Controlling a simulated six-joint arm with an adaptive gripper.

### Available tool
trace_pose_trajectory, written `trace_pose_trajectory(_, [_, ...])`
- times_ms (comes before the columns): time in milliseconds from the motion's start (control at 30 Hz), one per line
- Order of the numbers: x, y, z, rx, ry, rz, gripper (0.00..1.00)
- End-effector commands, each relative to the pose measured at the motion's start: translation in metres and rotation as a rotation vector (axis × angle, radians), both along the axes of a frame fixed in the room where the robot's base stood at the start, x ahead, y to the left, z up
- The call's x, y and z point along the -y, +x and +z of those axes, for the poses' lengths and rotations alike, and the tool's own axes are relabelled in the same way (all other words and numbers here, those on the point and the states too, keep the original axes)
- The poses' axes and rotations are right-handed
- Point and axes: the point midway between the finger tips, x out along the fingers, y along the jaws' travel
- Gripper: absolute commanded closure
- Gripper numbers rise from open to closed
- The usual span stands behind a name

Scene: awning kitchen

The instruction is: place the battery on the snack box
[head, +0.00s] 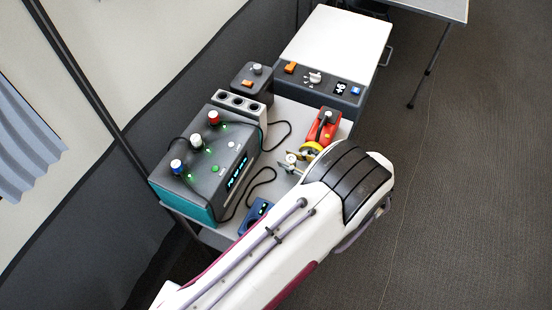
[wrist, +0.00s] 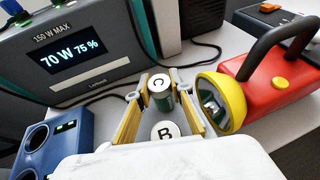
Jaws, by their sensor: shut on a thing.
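My gripper (wrist: 160,84) shows in the wrist view with its yellow-padded fingers on either side of a green and white battery marked C (wrist: 161,97). It is shut on this battery near the fingertips. A second battery, marked B (wrist: 166,132), shows between the fingers, closer to the camera. Its lower part is hidden, and I cannot tell what it stands on. In the head view my gripper (head: 292,163) is small and partly hidden behind my arm, over the grey table top.
A power station (head: 207,160) with a lit display stands left of my gripper. A red and yellow torch (head: 324,125) lies close on the right. A blue device with round slots (wrist: 35,145) is at the left. Black cables (head: 262,178) cross the table (head: 283,120).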

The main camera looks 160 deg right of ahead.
Motion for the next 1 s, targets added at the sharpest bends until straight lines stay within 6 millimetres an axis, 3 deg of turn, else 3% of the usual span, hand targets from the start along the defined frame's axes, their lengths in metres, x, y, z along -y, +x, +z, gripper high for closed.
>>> trace_pose_trajectory(500, [0.0001, 0.0001, -0.005, 0.001, 0.0, 0.0, 1.0])
trace_pose_trajectory(533, [0.0001, 0.0001, -0.0049, 0.001, 0.0, 0.0, 0.71])
trace_pose_trajectory(567, [0.0, 0.0001, -0.0048, 0.001, 0.0, 0.0, 0.63])
trace_pose_trajectory(1000, [0.0, 0.0, -0.0035, 0.0, 0.0, 0.0, 0.62])
